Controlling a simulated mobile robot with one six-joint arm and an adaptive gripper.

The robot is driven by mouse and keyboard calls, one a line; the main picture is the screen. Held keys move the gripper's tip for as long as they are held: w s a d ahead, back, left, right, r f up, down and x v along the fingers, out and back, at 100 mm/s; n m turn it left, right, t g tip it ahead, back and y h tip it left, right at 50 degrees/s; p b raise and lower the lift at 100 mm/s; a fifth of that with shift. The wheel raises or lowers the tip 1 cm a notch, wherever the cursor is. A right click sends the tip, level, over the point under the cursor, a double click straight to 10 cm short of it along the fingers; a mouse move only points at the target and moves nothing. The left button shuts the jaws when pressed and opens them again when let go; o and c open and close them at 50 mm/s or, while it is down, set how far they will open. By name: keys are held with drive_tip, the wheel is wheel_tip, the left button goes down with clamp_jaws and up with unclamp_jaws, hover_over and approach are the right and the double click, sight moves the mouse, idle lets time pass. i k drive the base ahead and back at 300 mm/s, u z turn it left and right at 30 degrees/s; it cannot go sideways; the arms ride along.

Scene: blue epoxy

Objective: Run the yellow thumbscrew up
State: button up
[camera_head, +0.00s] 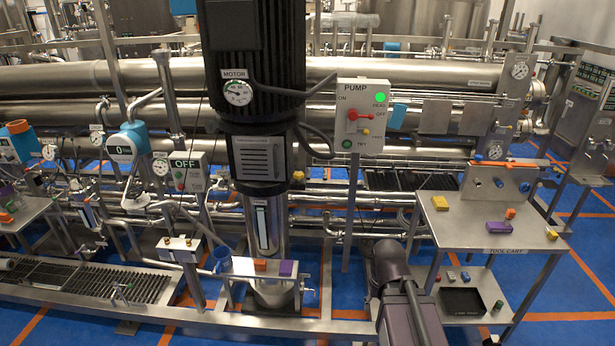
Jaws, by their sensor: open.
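A small yellow knob (366,132), the only yellow screw-like part I can make out, sits on the front of the grey PUMP box (346,146). It is just below and right of the red lever (366,114). It is too small here to tell its thread or how far it is turned. A dark part of my own arm rises from the bottom edge, below and right of the box and well apart from it. My gripper does not show in this view.
A green light (380,97) and a green button (347,143) are on the same box. The black motor (255,60) stands close at left. At right, a steel tool cart (470,231) carries yellow blocks, a purple block and an orange piece. Pipes run behind.

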sight(300, 175)
drive_tip(key=u, duration=0.05)
drive_tip(key=i, duration=1)
drive_tip(key=z, duration=0.05)
